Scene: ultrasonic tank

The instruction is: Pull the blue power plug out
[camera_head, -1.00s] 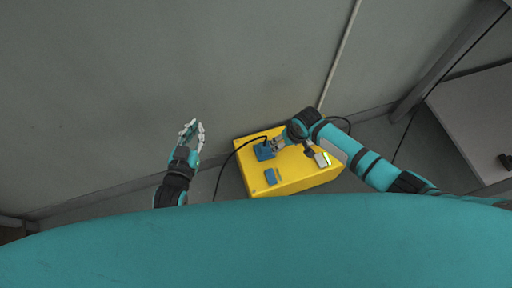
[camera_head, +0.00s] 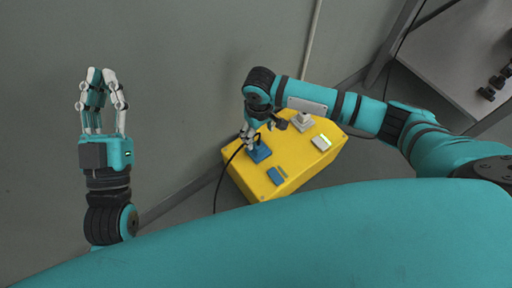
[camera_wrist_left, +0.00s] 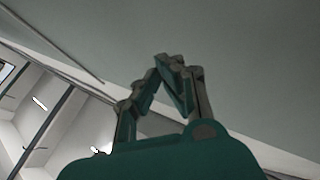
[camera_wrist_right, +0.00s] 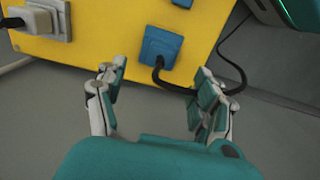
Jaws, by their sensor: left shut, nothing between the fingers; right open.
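The blue power plug (camera_head: 258,153) sits on top of the yellow box (camera_head: 289,167), with a black cable leading off it. My right gripper (camera_head: 248,138) is pointed down at the plug from just above. In the right wrist view the plug (camera_wrist_right: 160,46) is ahead of the open fingers (camera_wrist_right: 160,84), between their lines, and they do not grip it. The cable curves from the plug past the right finger. My left gripper (camera_head: 102,76) is raised at the left, away from the box, shut and empty; its closed fingers fill the left wrist view (camera_wrist_left: 175,65).
A grey wall stands behind. A grey table (camera_head: 455,62) with dark objects is at the upper right.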

